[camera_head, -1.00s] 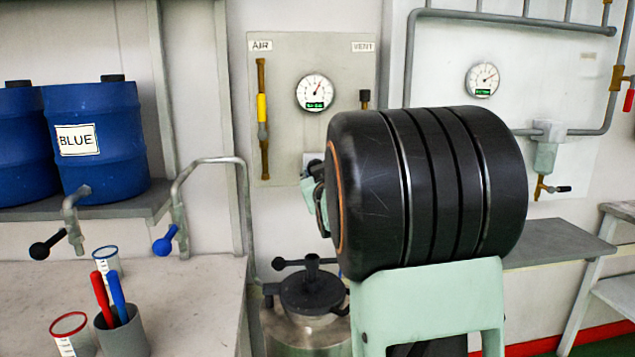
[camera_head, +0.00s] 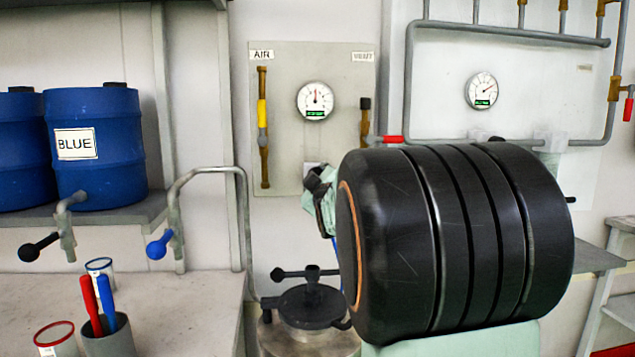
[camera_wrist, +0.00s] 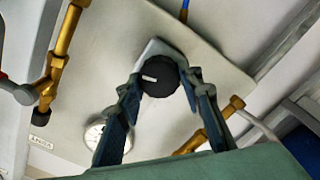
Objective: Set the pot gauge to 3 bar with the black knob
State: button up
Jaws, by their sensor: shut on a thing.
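The black knob (camera_wrist: 158,78) with a white pointer mark sits on a pale mount on the panel in the wrist view. My gripper (camera_wrist: 161,84) has its two blue-grey fingers closed on either side of it. The pot gauge (camera_head: 315,100) is the round white dial on the AIR/VENT panel; its needle points about straight up, and its numbers and green readout are too small to read. It also shows in the wrist view (camera_wrist: 94,134). In the head view my arm hides the knob and most of my gripper.
The AIR valve (camera_head: 263,125) with a yellow handle and the VENT valve (camera_head: 365,122) flank the gauge. The lidded pot (camera_head: 309,307) stands below. A second gauge (camera_head: 482,90) is on the right panel. Blue drums (camera_head: 97,165) and a bench with cups (camera_head: 170,300) are left.

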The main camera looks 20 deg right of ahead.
jog(key=o, duration=1.1)
jog(key=v, duration=0.7)
jog(key=shift+s+a+r, duration=0.1)
jog(key=shift+s, duration=0.15)
